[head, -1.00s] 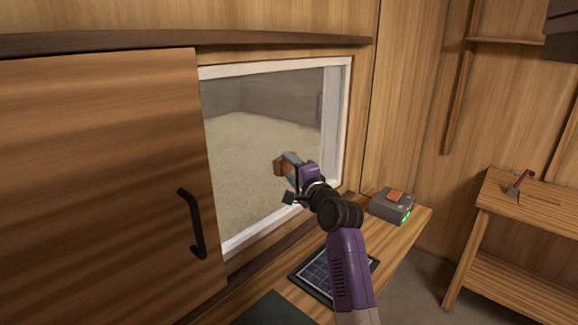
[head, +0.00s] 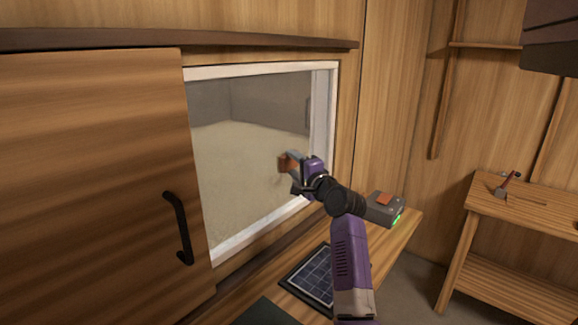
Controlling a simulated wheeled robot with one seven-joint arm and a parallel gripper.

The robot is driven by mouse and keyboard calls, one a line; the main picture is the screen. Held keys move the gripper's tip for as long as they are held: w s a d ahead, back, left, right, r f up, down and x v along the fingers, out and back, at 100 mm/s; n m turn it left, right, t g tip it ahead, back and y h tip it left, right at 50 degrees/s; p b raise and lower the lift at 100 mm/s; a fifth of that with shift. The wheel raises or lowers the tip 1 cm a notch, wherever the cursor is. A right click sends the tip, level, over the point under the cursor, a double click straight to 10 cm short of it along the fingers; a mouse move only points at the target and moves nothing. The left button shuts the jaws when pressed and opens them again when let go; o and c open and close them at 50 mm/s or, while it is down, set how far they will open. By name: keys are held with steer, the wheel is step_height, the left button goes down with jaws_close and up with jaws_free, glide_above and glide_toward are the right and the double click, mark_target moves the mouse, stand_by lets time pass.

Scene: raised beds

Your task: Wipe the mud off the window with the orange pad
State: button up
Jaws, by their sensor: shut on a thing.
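The window (head: 235,165) has a white frame and a pane with sandy ground and a grey wall behind it. A small faint brownish mark (head: 276,182) shows on the pane just below and left of the pad. My gripper (head: 291,165) is shut on the orange pad (head: 284,163) and holds it in front of the right part of the pane. I cannot tell whether the pad touches the glass. The gripper and arm hide part of the pane and the lower right frame.
A wooden sliding panel (head: 90,180) with a black handle (head: 179,228) covers the left side. On the ledge below the window lie a solar panel (head: 308,276) and a grey box (head: 381,210) with an orange top and green light. A wooden bench (head: 540,210) with a red-handled tool (head: 508,184) stands right.

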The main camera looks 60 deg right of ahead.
steer(key=shift+s+d, duration=0.15)
steer(key=shift+d, duration=0.3)
steer(key=s+a+p, duration=0.1)
steer(key=s, duration=0.5)
steer(key=shift+a, duration=0.2)
stand_by(0.3)
steer(key=s, duration=0.2)
steer(key=shift+s+a+p, duration=0.35)
steer(key=shift+s, duration=0.05)
stand_by(0.7)
